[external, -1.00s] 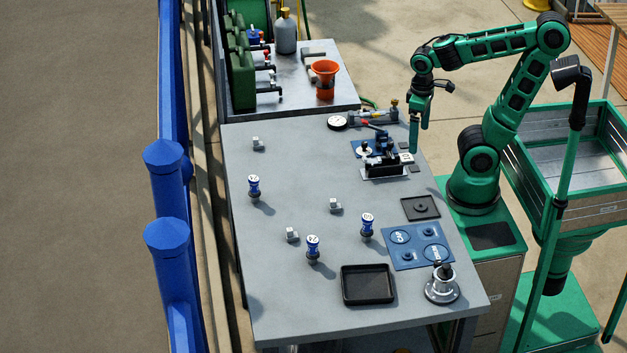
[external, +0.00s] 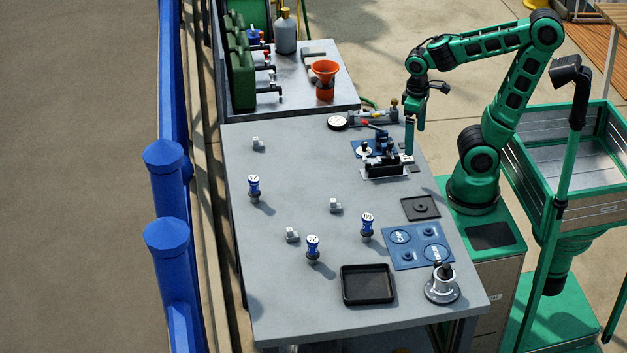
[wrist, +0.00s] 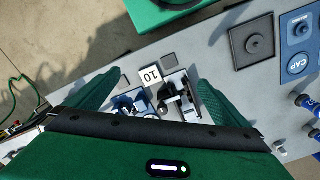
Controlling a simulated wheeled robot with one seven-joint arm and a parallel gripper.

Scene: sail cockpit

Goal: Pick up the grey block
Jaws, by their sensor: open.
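Several small light-grey blocks stand on the grey table: one at the back left (external: 258,144), one near the middle (external: 335,205) and one nearer the front (external: 292,235). I cannot tell which one the task names. My gripper (external: 409,152) hangs at the table's right edge, beside the dark clamp fixture (external: 384,168) and far right of these blocks. In the wrist view my gripper (wrist: 160,78) has its fingers wide apart. A white piece marked 10 (wrist: 151,75) shows between them, next to the fixture. Nothing is seen held.
Blue-topped valves (external: 313,247) stand among the blocks. A black tray (external: 368,285), a blue mat (external: 418,246) and a dark square plate (external: 420,208) lie along the right side. A gauge (external: 338,123) lies behind the fixture. The table's left part is mostly clear.

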